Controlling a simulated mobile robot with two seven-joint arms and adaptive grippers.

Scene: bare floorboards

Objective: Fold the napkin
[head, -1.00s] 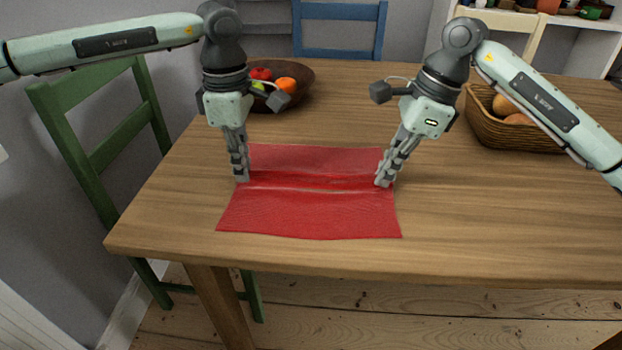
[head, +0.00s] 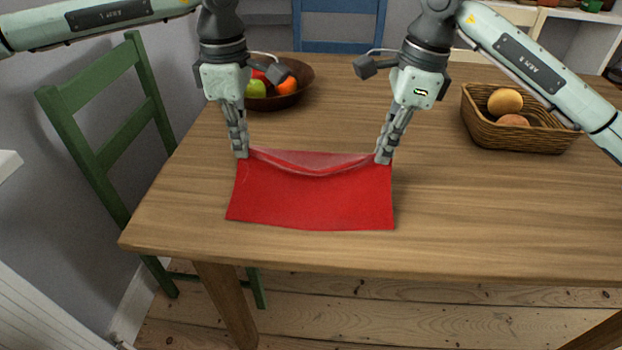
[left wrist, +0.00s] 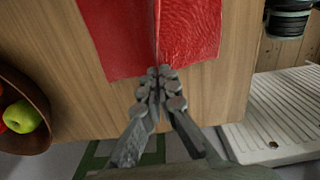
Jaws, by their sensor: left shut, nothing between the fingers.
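The red napkin (head: 310,200) lies on the wooden table. Its surface is smooth towards the front, and a sagging crease runs between my two grippers near its far edge, with a paler strip behind. My left gripper (head: 241,155) is shut, with nothing between its fingers, at the napkin's far left corner. In the left wrist view, its fingertips (left wrist: 158,75) are at the napkin's edge, and a line divides the napkin (left wrist: 120,35) into two shades of red. My right gripper (head: 383,158) looks shut at the far right corner; its fingertips hide any cloth between them.
A dark fruit bowl (head: 300,92) stands behind my left gripper. A wicker basket (head: 520,138) with round items is at the back right. A green chair (head: 95,150) stands left of the table (head: 480,220).

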